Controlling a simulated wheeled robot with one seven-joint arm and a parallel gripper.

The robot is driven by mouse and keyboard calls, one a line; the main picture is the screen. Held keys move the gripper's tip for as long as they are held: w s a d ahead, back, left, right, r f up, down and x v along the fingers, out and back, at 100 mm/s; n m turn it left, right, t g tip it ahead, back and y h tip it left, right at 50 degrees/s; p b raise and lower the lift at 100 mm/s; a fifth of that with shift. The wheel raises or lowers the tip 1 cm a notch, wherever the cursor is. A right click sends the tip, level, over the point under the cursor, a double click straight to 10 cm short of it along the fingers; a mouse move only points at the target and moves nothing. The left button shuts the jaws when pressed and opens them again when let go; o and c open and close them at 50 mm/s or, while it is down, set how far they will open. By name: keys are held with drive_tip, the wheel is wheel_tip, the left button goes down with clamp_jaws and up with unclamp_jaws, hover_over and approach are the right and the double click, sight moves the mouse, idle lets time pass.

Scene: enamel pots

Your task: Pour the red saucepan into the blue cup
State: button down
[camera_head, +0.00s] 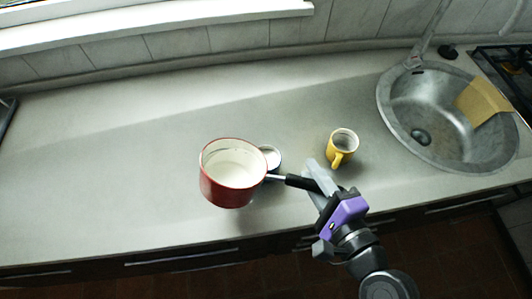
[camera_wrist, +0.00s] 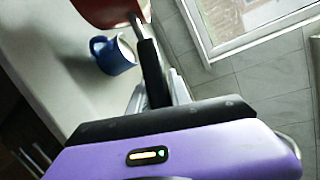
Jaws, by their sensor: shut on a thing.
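The red saucepan (camera_head: 228,190) has a pale inside and a black handle, and is held up over the counter, roughly level. Its red side also shows at the top of the wrist view (camera_wrist: 103,12). My gripper (camera_head: 314,181) is shut on the black handle, to the right of the pan; the wrist view (camera_wrist: 156,93) shows the handle between the fingers. The blue cup (camera_wrist: 118,56) stands upright on the counter in the wrist view. In the head view only a pale round cup top (camera_head: 271,156) shows just behind the pan and handle; the rest is hidden.
A yellow mug (camera_head: 341,149) stands on the counter (camera_head: 110,165), behind and right of my gripper. A round steel sink (camera_head: 455,105) with a yellow-tan cloth or sponge (camera_head: 482,99) is at the right. The counter's left side is clear.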

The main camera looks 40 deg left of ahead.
sight(301, 186)
drive_tip(key=shift+w+f+m+g+p, duration=0.25)
drive_tip(key=shift+w+m+g+p, duration=0.45)
drive_tip(key=shift+w+m+p, duration=0.4)
idle(3.3)
drive_tip(key=s+n+t+b, duration=0.1)
drive_tip(key=b, duration=0.1)
drive_tip(key=s+n+b, duration=0.2)
drive_tip(key=shift+s+a+r+t, duration=0.1)
drive_tip(key=shift+s+r+t, duration=0.1)
drive_tip(key=shift+r+t, duration=0.2)
drive_tip(key=shift+s+r+n+t+y+b, duration=0.1)
drive_tip(key=shift+s+n+t+y+b, duration=0.3)
drive_tip(key=shift+b, duration=0.6)
drive_tip(key=s+b, duration=0.1)
drive_tip(key=r+n+b, duration=0.1)
drive_tip(key=shift+s+a+n+y+b, duration=0.1)
drive_tip(key=shift+s+n+y+b, duration=0.2)
drive_tip(key=shift+s, duration=0.1)
wheel_tip(301, 186, up, 5)
drive_tip(key=p, duration=0.5)
drive_tip(key=shift+r, duration=0.15)
drive_tip(key=shift+s, duration=0.1)
